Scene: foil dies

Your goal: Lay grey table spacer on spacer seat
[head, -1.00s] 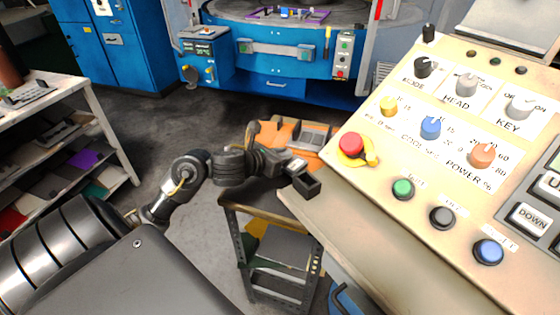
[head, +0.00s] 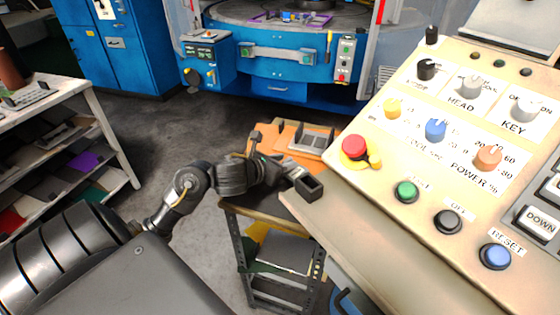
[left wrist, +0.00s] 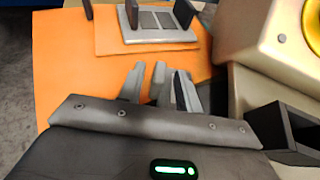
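My left gripper (head: 297,169) reaches over the orange-topped cart, short of a grey slotted tray (head: 313,139). In the left wrist view its grey fingers (left wrist: 160,84) point towards that tray (left wrist: 157,24) above the orange surface. A narrow grey piece shows between the outer finger shapes; I cannot tell whether it is a held spacer or part of a finger. The tray may be the spacer seat, but I cannot tell for sure. No separate grey spacer is clearly visible. My right gripper is not in view.
A beige control console (head: 400,195) fills the right side, close to my left gripper. A dark open box (head: 309,187) sits at its edge, beside my gripper in the left wrist view (left wrist: 285,130). A blue machine (head: 270,68) stands behind. A shelf (head: 85,90) stands left, with open floor between.

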